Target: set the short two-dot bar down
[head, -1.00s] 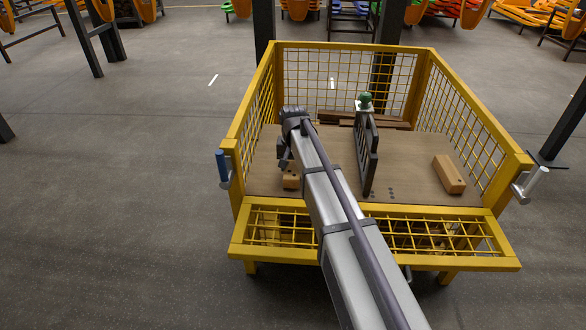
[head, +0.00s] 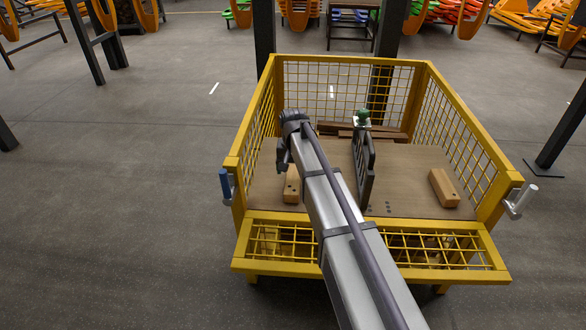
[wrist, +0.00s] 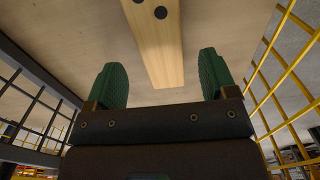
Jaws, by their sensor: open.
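A short light-wood bar (head: 291,188) lies on the wooden floor of the yellow mesh cart, left of my arm. It also shows in the wrist view (wrist: 158,50), where two dark dots mark its far part; the top edge cuts it off there. My gripper (head: 284,164) is above the left part of the cart floor, partly hidden by its own wrist in the head view. In the wrist view its two green fingers (wrist: 165,78) stand wide apart, with the bar showing between them and clear space on both sides. Nothing is held.
Another wooden bar (head: 444,188) lies at the right of the cart floor (head: 405,190). A dark slotted upright divider (head: 364,170) stands mid-cart, with a green-topped item (head: 363,117) behind it. Dark planks (head: 390,134) lie at the back. Yellow mesh walls (head: 255,125) enclose the sides.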

